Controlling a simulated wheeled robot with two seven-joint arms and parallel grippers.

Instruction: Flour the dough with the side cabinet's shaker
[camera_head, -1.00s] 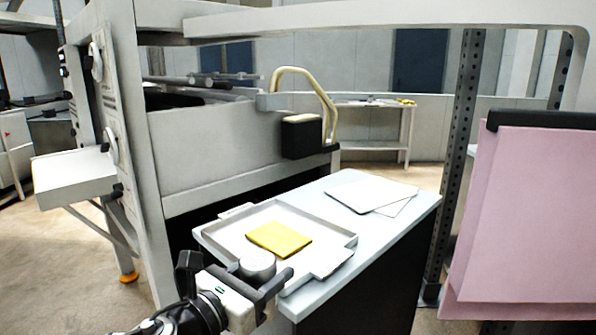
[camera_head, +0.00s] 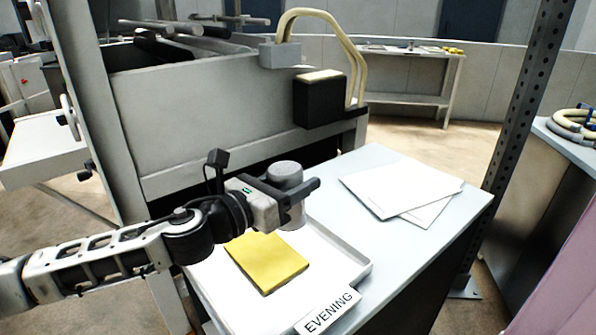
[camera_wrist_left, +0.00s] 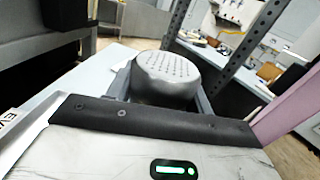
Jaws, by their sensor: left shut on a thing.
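My left gripper (camera_head: 292,190) is shut on a grey cylindrical shaker (camera_head: 285,173). In the left wrist view the shaker (camera_wrist_left: 167,75) shows its perforated metal top between the fingers. The shaker is upright at the far side of a white tray (camera_head: 345,258); I cannot tell whether it touches the tray. The dough (camera_head: 267,262) is a flat yellow rectangle lying in the tray, nearer than the shaker. My right gripper is not in view.
The tray sits on a light cabinet top (camera_head: 420,235) with a label reading EVENING (camera_head: 328,312) at its front. White sheets (camera_head: 400,188) lie at the back right. A large grey machine (camera_head: 230,120) stands behind. A perforated post (camera_head: 525,100) rises at right.

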